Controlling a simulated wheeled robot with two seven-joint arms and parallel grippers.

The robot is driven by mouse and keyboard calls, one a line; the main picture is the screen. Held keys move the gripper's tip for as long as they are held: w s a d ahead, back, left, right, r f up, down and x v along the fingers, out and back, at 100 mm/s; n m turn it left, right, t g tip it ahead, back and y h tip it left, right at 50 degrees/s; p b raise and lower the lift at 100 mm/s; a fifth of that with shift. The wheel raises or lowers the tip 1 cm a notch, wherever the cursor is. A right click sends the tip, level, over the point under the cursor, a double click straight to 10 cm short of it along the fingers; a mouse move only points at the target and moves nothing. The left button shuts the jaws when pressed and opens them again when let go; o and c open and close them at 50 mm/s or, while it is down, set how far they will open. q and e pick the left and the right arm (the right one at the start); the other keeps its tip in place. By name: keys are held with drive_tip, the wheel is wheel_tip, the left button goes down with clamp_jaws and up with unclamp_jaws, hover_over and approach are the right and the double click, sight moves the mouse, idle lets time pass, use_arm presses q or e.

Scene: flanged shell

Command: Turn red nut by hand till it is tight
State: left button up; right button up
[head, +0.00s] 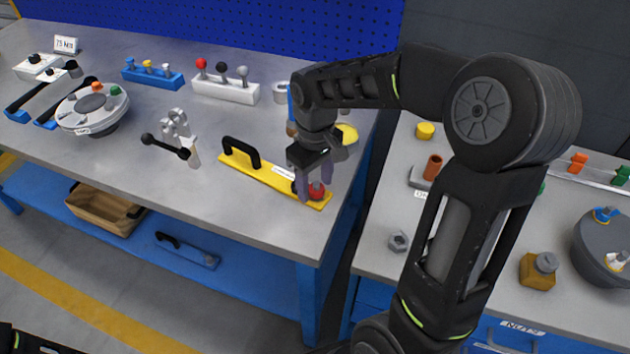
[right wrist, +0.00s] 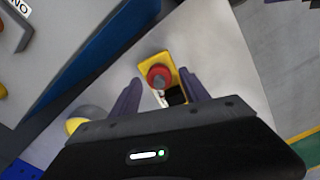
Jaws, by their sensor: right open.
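The red nut (head: 317,190) sits at the right end of a yellow plate (head: 257,176) that lies on the grey bench. In the right wrist view the nut (right wrist: 157,77) shows as a red ring with a grey middle. A dark part sits beside it on the yellow plate (right wrist: 186,82). My right gripper (head: 314,191) is open and points down at the nut. In the right wrist view the two purple fingers of the gripper (right wrist: 160,88) show on either side of the nut, with gaps. Whether they are level with it I cannot tell. My left gripper is not in view.
The plate carries a black handle (head: 241,152). A yellow round thing (head: 347,133) lies behind my right gripper. A lever clamp (head: 178,140) stands left of the plate. A second bench (head: 385,205) stands to the right across a gap. The bench front left of the nut is clear.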

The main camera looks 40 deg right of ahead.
sight(315, 187)
drive_tip(key=shift+r, duration=3.9)
